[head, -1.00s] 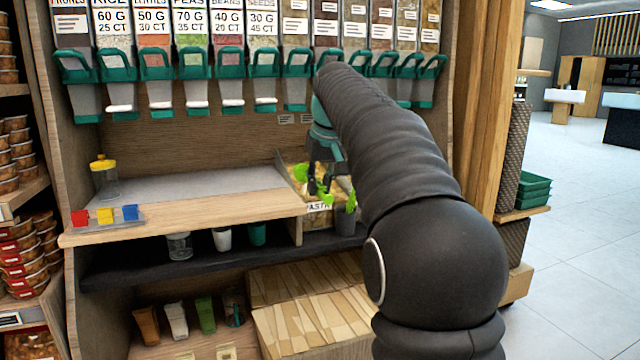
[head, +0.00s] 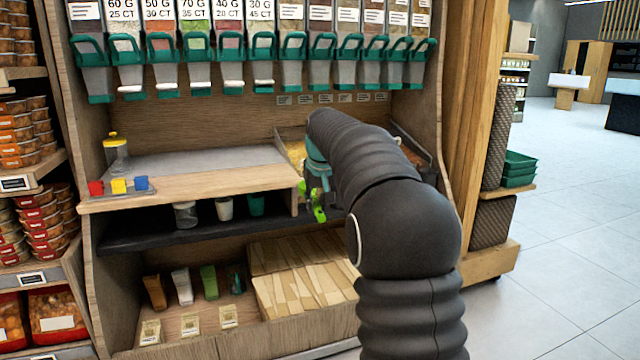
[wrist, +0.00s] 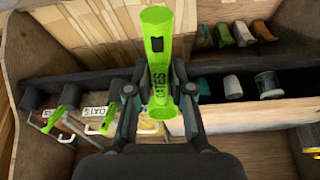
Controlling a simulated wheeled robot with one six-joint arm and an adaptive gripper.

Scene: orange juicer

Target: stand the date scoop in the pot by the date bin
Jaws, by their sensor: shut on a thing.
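My gripper (wrist: 157,95) is shut on the green date scoop (wrist: 157,45), whose side lettering appears to read DATES. The scoop's wide end points to the top of the wrist view, apart from any pot. In the head view my gripper (head: 318,178) is in front of the bins at the right end of the counter, with the green scoop (head: 319,214) below it. In the wrist view, dark pots (wrist: 35,97) stand at the left by the bins, near other green scoops (wrist: 67,118). Which pot belongs to the date bin I cannot tell. My arm hides part of the bins in the head view.
A wooden counter (head: 200,192) lies left of my gripper, with a dark shelf (head: 150,234) holding cups below. A slatted wooden box (head: 300,275) stands low beneath. Dispensers with green handles (head: 206,47) hang above. Open floor (head: 560,225) lies right.

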